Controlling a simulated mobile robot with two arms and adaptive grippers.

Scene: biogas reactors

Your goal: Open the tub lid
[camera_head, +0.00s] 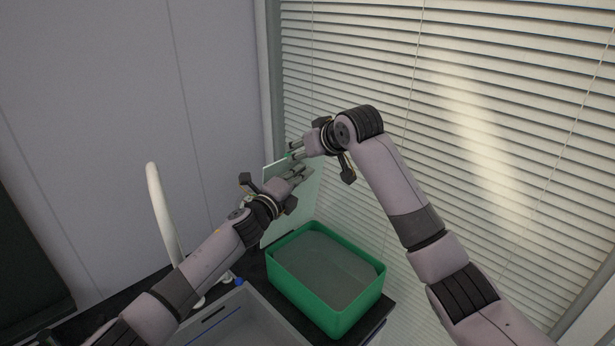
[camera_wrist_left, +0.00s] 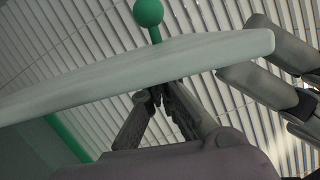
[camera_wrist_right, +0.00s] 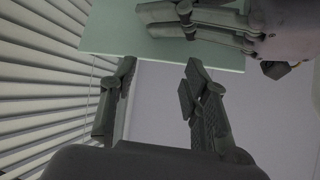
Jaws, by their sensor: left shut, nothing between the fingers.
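The green tub (camera_head: 318,310) stands open on the dark counter, with a flat grey surface inside it. Its pale green lid (camera_head: 308,205) is raised and upright above the tub's far left side. In the left wrist view the lid (camera_wrist_left: 80,88) crosses edge-on, with a green ball knob (camera_wrist_left: 148,12) beyond it. My left gripper (camera_head: 302,170) is shut and empty at the lid; whether it touches is unclear. My right gripper (camera_head: 293,150) is near the lid's top, and its fingers (camera_wrist_right: 158,72) are spread with the lid (camera_wrist_right: 120,38) beyond them. Contact there cannot be told.
A grey sink (camera_head: 250,318) lies left of the tub, with a tall white curved faucet (camera_head: 160,205) behind it. Window blinds (camera_head: 480,120) rise close on the right. A grey wall (camera_head: 110,110) stands behind. My two grippers are very close together.

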